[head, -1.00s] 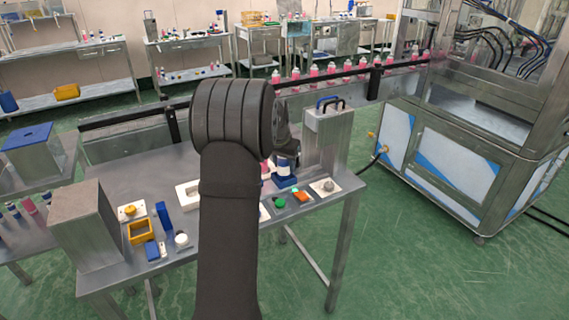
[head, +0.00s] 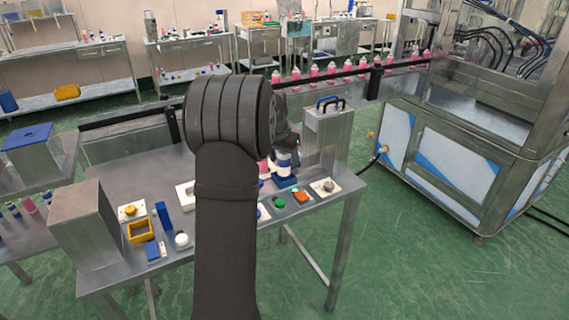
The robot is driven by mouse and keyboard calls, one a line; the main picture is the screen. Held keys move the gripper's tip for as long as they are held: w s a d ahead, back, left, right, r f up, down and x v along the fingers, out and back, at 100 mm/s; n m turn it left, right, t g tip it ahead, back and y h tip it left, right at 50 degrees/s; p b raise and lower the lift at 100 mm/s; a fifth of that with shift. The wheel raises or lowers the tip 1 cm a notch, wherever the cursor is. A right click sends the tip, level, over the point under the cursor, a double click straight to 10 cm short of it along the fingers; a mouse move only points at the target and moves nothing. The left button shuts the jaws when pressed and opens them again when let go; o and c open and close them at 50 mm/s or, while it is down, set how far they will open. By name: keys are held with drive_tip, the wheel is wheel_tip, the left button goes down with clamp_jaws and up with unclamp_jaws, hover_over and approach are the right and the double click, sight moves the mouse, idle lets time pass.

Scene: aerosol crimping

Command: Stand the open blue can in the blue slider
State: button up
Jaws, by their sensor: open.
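The blue can (head: 284,161), with blue and white bands, is upright at the blue slider (head: 285,181) in front of the grey press. It appears to stand in the slider, but its seat is too small to check. My gripper (head: 289,146) is open, close over the can's top and partly hidden behind my arm. I cannot tell whether the fingers touch the can. The can's open top is hidden.
The grey press (head: 327,135) stands close to the right of my gripper. A green button (head: 279,202), an orange part (head: 301,197) and a white plate with a knob (head: 326,188) lie in front. A yellow tray (head: 140,231) and a grey box (head: 86,228) stand at left.

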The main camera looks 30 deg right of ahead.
drive_tip(key=v, duration=0.9)
drive_tip(key=shift+r, duration=0.25)
drive_tip(key=shift+s+a, duration=0.1)
drive_tip(key=x, duration=1.2)
wheel_tip(320, 180, up, 2)
drive_tip(key=shift+r, duration=0.85)
